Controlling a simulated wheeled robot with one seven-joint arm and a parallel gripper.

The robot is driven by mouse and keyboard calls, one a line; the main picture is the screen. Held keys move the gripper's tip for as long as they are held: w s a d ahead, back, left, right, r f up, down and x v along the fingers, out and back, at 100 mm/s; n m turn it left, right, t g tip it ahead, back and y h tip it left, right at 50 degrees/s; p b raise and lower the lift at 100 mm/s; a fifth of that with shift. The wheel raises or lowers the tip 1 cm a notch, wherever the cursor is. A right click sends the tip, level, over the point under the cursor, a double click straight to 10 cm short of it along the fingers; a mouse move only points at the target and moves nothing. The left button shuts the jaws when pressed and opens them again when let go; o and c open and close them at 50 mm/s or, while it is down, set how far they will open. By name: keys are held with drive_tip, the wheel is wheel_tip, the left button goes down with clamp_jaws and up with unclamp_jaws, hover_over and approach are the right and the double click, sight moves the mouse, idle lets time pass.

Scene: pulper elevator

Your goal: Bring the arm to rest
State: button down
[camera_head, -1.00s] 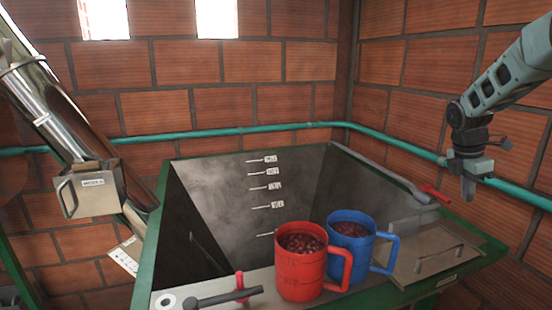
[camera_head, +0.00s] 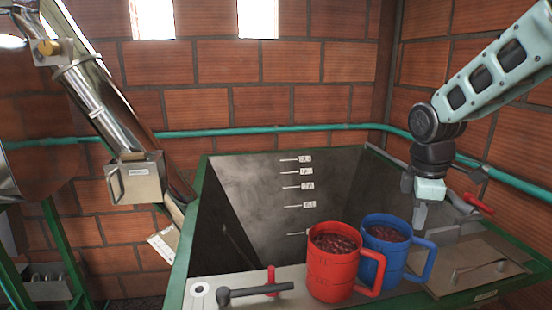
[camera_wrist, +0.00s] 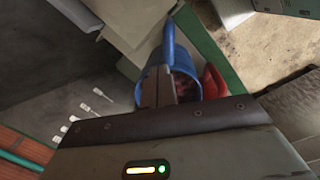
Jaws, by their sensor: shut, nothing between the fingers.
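My gripper (camera_head: 420,214) hangs fingers-down at the right of the head view, above the right side of the hopper, a little right of the blue mug. Its fingers are shut with nothing between them. In the wrist view the shut fingers (camera_wrist: 158,88) overlap the blue mug (camera_wrist: 187,55) in the picture; no contact shows. My arm reaches in from the upper right.
A red mug (camera_head: 331,267) and the blue mug (camera_head: 385,261), both holding dark red cherries, stand upright on the front ledge of the green-edged hopper (camera_head: 184,258). A black-and-red valve handle (camera_head: 255,291) lies left of them. A metal chute (camera_head: 110,110) stands left.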

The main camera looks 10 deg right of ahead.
drive_tip(key=s+a+m, duration=0.2)
drive_tip(key=s+a, duration=0.8)
drive_tip(key=a, duration=0.4)
drive_tip(key=s+a+f+m+y, duration=0.1)
drive_tip(key=s+a, duration=0.3)
drive_tip(key=s, duration=0.3)
drive_tip(key=s+a+f+m, duration=0.2)
drive_tip(key=s+a, duration=0.1)
drive_tip(key=s, duration=0.3)
wheel_tip(320, 180, down, 8)
drive_tip(key=s+b, duration=0.1)
drive_tip(key=b, duration=0.7)
drive_tip(key=shift+s+a+f+b, duration=0.15)
drive_tip(key=shift+f+b, duration=0.1)
drive_tip(key=shift+b, duration=0.1)
drive_tip(key=shift+r, duration=0.1)
idle(3.7)
